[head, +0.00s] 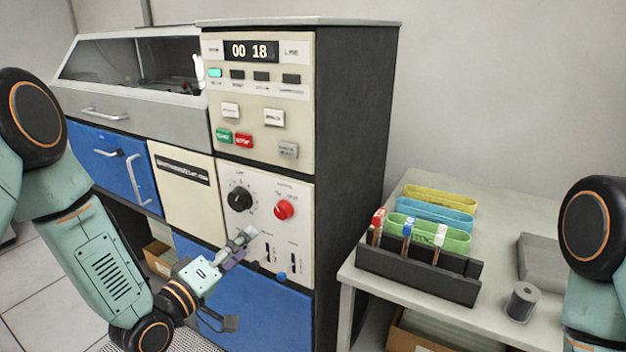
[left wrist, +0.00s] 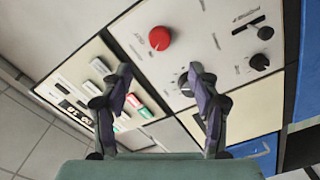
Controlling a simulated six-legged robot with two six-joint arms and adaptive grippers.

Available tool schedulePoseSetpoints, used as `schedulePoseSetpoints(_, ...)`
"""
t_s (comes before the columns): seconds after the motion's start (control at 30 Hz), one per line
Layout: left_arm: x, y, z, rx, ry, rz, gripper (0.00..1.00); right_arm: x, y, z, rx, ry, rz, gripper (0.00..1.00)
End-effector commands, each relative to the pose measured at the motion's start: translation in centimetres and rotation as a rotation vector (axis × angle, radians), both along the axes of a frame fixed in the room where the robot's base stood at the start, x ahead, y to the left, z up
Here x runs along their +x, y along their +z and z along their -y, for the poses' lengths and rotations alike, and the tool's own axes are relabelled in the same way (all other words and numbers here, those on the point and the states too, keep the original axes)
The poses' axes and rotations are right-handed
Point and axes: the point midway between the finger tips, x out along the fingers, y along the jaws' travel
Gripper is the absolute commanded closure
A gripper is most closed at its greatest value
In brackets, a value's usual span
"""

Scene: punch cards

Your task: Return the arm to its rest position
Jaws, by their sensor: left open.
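My left arm, pale green with dark joints, comes in from the left in the head view. Its gripper (head: 244,278) is low in front of the machine's white control panel and blue lower door, fingers spread and nothing between them. In the left wrist view the two purple-grey fingers (left wrist: 160,82) stand apart, with the tilted panel beyond them. A red knob (left wrist: 159,38) and a dark dial (left wrist: 186,84) show there. Whether a finger touches the panel cannot be told. Part of my right arm shows at the right edge; its gripper is out of view.
The tall machine (head: 357,130) has a counter reading 00 18 (head: 251,51), a red knob (head: 284,210) and a black dial (head: 239,199). On the right, a table (head: 376,284) bears a dark rack (head: 415,272), coloured bands (head: 440,197) and a grey spool (head: 522,302).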

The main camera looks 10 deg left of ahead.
Motion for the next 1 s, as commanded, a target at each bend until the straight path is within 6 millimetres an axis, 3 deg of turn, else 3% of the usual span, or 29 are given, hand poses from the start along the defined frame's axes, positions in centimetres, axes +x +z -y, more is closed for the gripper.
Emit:
schedulePoseSetpoints(0.07,0.0,-0.8,0.0,0.069,0.001,-0.012,0.39,0.0,0.0,0.0,0.000,0.000,0.000,0.60)
schedulePoseSetpoints(0.17,-0.9,-4.3,-0.7,0.246,0.029,-0.126,0.39,0.0,0.0,0.0,0.000,0.000,0.000,0.60)
schedulePoseSetpoints(0.3,-6.2,-12.0,-0.4,0.528,-0.023,-0.412,0.39,0.0,0.0,0.0,0.000,0.000,0.000,0.60)
schedulePoseSetpoints(0.37,-9.2,-14.8,-0.2,0.619,-0.067,-0.527,0.39,0.0,0.0,0.0,0.000,0.000,0.000,0.60)
schedulePoseSetpoints(0.5,-16.9,-19.7,0.2,0.785,-0.201,-0.772,0.39,0.0,0.0,0.0,0.000,0.000,0.000,0.60)
schedulePoseSetpoints(0.7,-28.6,-23.3,0.2,0.933,-0.399,-1.082,0.39,0.0,0.0,0.0,0.000,0.000,0.000,0.60)
schedulePoseSetpoints(0.8,-32.9,-23.9,0.1,0.965,-0.456,-1.186,0.39,0.0,0.0,0.0,0.000,0.000,0.000,0.60)
schedulePoseSetpoints(0.9,-35.5,-24.3,0.3,0.989,-0.503,-1.230,0.39,0.0,0.0,0.0,0.000,0.000,0.000,0.60)
schedulePoseSetpoints(1.0,-36.3,-24.6,0.4,0.998,-0.523,-1.240,0.39,0.0,0.0,0.0,0.000,0.000,0.000,0.60)
